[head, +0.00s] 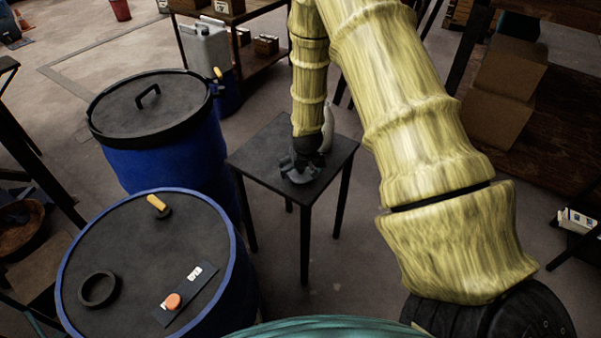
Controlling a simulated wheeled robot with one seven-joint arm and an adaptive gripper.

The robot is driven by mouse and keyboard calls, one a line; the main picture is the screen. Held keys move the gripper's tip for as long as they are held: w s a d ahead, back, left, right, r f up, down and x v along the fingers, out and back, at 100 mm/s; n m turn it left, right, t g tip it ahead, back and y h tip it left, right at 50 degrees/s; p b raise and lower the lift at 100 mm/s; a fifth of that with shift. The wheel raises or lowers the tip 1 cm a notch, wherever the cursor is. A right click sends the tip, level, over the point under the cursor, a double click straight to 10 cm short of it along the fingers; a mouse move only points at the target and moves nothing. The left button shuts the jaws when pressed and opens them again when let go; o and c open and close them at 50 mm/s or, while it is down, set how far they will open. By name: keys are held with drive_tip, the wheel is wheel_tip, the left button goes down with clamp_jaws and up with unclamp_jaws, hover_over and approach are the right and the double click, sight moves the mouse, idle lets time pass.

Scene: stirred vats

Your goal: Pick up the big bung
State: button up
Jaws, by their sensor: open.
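My gripper (301,172) points down over the small dark table (257,158), with its fingers open close to the tabletop. The arm and fingers cover part of the table, so I cannot tell whether something sits between them. A pale, rounded upright thing (328,126) shows just behind the gripper. No piece is clearly the big bung. On the front blue drum (130,245) are a yellow-topped fitting (157,204), a dark ring (98,289) and an orange knob (173,301) on a dark plate. The gripper is apart from all of these.
A second blue drum (150,103) with a handled black lid stands left of the table. A grey jerrycan (206,48) stands behind it by a low shelf. Cardboard boxes (505,80) are at the right. The floor right of the table is open.

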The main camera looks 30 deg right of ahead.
drive_tip(key=c, duration=0.9)
drive_tip(key=shift+r, duration=0.1)
